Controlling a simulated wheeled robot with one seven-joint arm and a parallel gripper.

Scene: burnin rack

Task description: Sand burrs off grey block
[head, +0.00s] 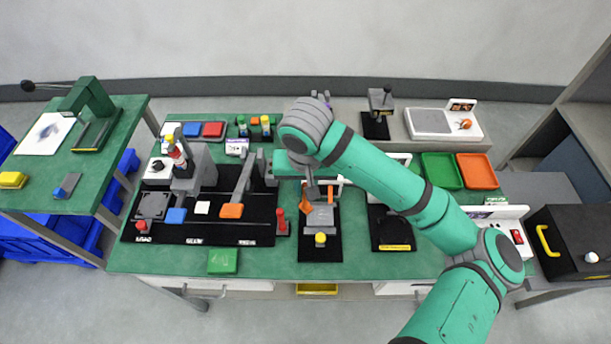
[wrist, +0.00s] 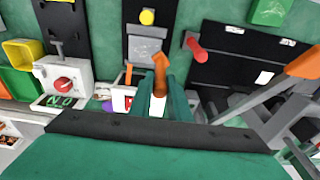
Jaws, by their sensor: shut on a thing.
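My gripper (head: 311,185) hangs over the middle of the green bench. In the wrist view its two teal fingers (wrist: 160,90) are shut on an orange-brown tool (wrist: 160,70) with a bent tip. The tool also shows in the head view (head: 305,206), pointing down. A grey block (head: 321,217) sits on a black fixture (head: 320,254) with a yellow knob (head: 320,239) in front of it. In the wrist view the grey block (wrist: 143,50) lies just beyond the tool tip. I cannot tell whether the tip touches it, and burrs are too small to make out.
A red-topped post (head: 280,222) stands close left of the fixture. Left of it lies a long black board (head: 235,231) with a grey lever and an orange pad (head: 232,211). Another black fixture (head: 391,235) is at right. Green (head: 441,171) and orange (head: 477,171) trays lie at back right.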

